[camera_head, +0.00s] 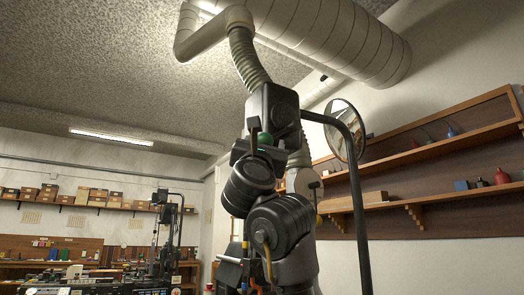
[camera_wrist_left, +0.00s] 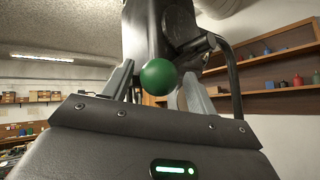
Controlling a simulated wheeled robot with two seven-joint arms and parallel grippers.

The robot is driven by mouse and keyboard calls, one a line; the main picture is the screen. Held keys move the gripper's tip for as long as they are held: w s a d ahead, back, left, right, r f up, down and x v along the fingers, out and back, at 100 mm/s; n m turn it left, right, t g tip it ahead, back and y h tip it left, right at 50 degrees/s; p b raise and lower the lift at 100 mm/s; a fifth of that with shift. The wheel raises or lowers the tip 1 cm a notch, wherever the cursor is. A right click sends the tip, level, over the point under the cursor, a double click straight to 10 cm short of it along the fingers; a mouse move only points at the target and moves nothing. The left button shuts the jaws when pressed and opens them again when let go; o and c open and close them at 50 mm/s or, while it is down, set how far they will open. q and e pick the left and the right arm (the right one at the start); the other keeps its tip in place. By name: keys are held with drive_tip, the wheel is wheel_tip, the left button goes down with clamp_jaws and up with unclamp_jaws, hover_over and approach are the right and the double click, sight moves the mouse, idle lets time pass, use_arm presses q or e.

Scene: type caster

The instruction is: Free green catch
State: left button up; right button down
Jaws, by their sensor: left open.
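A round green knob (camera_head: 265,138), which I take for the green catch, sits at the lower front of a tall dark machine housing (camera_head: 272,108). My left gripper (camera_head: 262,141) is raised to it from below, at the top of my dark jointed arm. In the left wrist view the green knob (camera_wrist_left: 159,77) appears between the two spread fingers of my left gripper (camera_wrist_left: 158,73), nearer the right finger. The jaws are open and not closed on it. Whether a finger touches it I cannot tell. What holds the knob is hidden behind it. My right gripper is not in view.
A ribbed hose (camera_head: 246,57) runs from the housing up to ceiling ducts (camera_head: 320,35). A dark curved tube (camera_head: 356,190) and a round mirror (camera_head: 344,130) stand close on the right. Wall shelves (camera_head: 440,147) hold small items. Open room lies to the left.

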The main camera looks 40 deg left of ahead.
use_arm(q)
drive_tip(key=b+v, duration=0.5)
drive_tip(key=v, duration=0.5)
drive_tip(key=shift+s+b, duration=0.2)
drive_tip(key=shift+b, duration=0.2)
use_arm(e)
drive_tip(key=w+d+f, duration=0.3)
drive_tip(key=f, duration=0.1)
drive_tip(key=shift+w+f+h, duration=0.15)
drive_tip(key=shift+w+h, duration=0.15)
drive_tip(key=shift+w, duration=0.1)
use_arm(q)
drive_tip(key=shift+d, duration=0.1)
